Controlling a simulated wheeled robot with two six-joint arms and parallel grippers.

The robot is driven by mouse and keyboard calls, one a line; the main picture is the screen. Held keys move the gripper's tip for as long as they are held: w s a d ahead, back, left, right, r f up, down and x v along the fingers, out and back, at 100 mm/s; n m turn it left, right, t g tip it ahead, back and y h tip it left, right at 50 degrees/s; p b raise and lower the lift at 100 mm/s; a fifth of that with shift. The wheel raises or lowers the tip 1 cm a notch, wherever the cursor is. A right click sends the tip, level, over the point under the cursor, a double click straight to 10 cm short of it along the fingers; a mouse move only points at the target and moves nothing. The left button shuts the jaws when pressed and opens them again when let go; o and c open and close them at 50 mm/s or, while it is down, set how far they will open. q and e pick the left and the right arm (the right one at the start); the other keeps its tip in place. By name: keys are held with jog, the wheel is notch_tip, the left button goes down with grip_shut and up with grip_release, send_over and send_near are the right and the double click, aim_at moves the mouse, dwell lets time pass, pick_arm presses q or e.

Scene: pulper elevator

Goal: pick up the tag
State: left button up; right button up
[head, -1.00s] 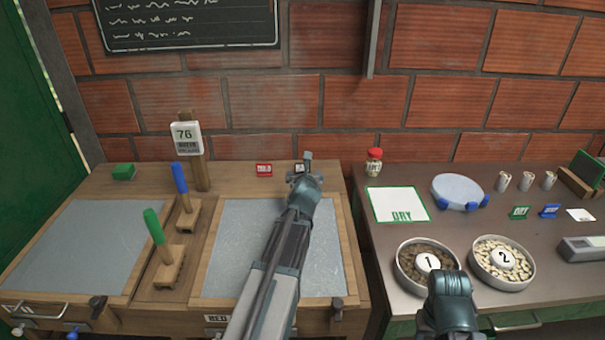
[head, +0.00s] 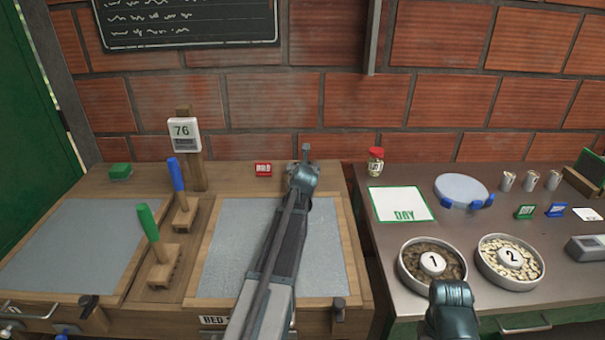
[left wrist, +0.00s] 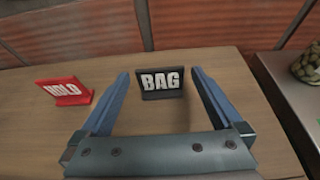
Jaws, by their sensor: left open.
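A small black tag reading BAG (left wrist: 161,84) stands upright on the wooden bench top in the left wrist view. It appears between the two blue fingers of my left gripper (left wrist: 161,88), which is open. A gap shows on each side of the tag. In the head view my left gripper (head: 306,156) is over the back of the wooden bench and hides the black tag. A red tag reading HOLD (head: 263,169) stands to its left; it also shows in the left wrist view (left wrist: 62,92). Part of my right arm shows at bottom right; its fingers cannot be made out.
A red-lidded jar (head: 375,161) stands on the dark table to the right. Two bowls, one of dark beans (head: 420,275) and one of pale beans (head: 497,275), sit nearer. Green (head: 147,222) and blue (head: 176,175) levers rise from the wooden bench. A brick wall is behind.

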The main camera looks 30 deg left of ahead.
pick_arm(q)
jog(key=shift+x, duration=1.25)
jog(key=shift+s, duration=0.1)
jog(key=shift+c, duration=0.6)
jog(key=c, duration=1.1)
jog(key=shift+r, duration=0.1)
jog(key=shift+r+p, duration=0.7)
jog(key=shift+r, duration=0.15)
jog(key=shift+r+p, duration=1)
jog(key=shift+p, duration=0.05)
jog(key=s+d, duration=0.2)
jog(key=s, duration=0.2)
jog(key=s+d, duration=0.3)
jog(key=s, duration=0.2)
jog(key=s+d+r+p, duration=0.1)
jog(key=s+d, duration=0.1)
jog(key=s, duration=0.3)
jog(key=shift+s+d+r, duration=0.1)
jog(key=shift+s+d, duration=0.05)
jog(key=shift+d, duration=0.05)
